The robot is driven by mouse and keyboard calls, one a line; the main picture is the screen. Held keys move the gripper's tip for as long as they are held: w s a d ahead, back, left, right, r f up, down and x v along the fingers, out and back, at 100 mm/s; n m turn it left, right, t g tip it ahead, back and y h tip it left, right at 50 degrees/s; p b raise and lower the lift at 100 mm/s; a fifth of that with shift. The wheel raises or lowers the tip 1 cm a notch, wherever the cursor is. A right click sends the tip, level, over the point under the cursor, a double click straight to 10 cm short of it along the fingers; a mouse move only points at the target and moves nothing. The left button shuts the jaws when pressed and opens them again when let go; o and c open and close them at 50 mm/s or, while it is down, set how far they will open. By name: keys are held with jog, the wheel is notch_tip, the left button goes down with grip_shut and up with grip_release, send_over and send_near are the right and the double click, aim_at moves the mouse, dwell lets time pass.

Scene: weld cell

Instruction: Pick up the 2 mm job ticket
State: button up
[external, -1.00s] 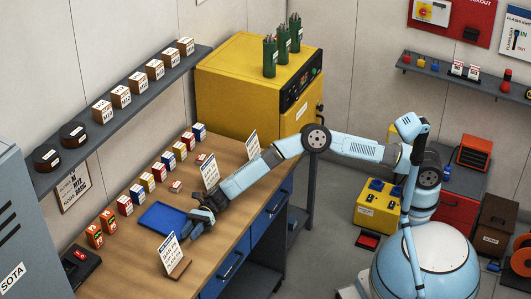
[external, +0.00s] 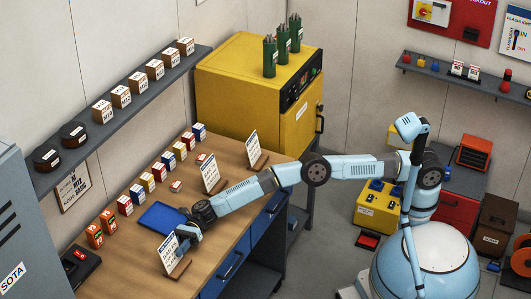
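Three white job tickets stand upright in brown bases along the front of the wooden bench. One is at the far end (external: 253,144), one in the middle (external: 210,173), and one nearest the camera (external: 169,252). Their print is too small to read, so I cannot tell which is the 2 mm one. My gripper (external: 185,240) is at the nearest ticket, close to its upper right edge. The fingers overlap the card's edge in the picture. I cannot tell whether they touch it or how far apart they are.
A blue tray (external: 160,217) lies behind my gripper, partly hidden by my arm. A row of small coloured boxes (external: 147,182) stands along the wall side. A dark device (external: 80,265) sits at the near left. A shelf (external: 130,110) with brown boxes hangs above.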

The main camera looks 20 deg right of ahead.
jog(key=shift+s+a, duration=0.25)
jog(key=shift+s, duration=0.15)
jog(key=shift+c, duration=0.5)
jog(key=shift+r, duration=0.1)
grip_shut()
